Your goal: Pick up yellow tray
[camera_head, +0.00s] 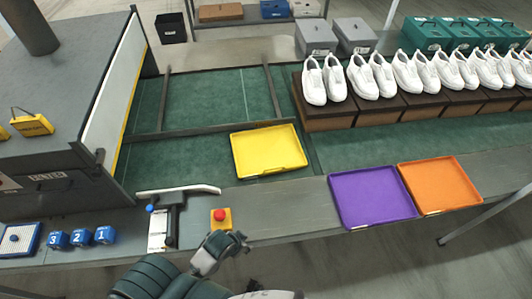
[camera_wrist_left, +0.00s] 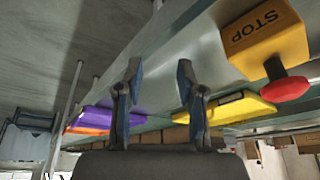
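The yellow tray (camera_head: 268,150) lies flat on the green work surface, left of the shoe row, with its near rim close to the grey front ledge. It also shows in the left wrist view (camera_wrist_left: 228,108), beyond my right-hand finger. My left gripper (camera_head: 226,246) is near the table's front edge, below and left of the tray and apart from it. In the left wrist view its two fingers (camera_wrist_left: 158,90) stand apart with nothing between them. My right gripper is in neither view.
A yellow stop box with a red button (camera_head: 221,217) sits close to my left gripper. Purple (camera_head: 372,196) and orange (camera_head: 438,184) trays lie right of the yellow tray. White shoes (camera_head: 370,75) stand on brown boxes behind. A grey machine (camera_head: 60,110) fills the left.

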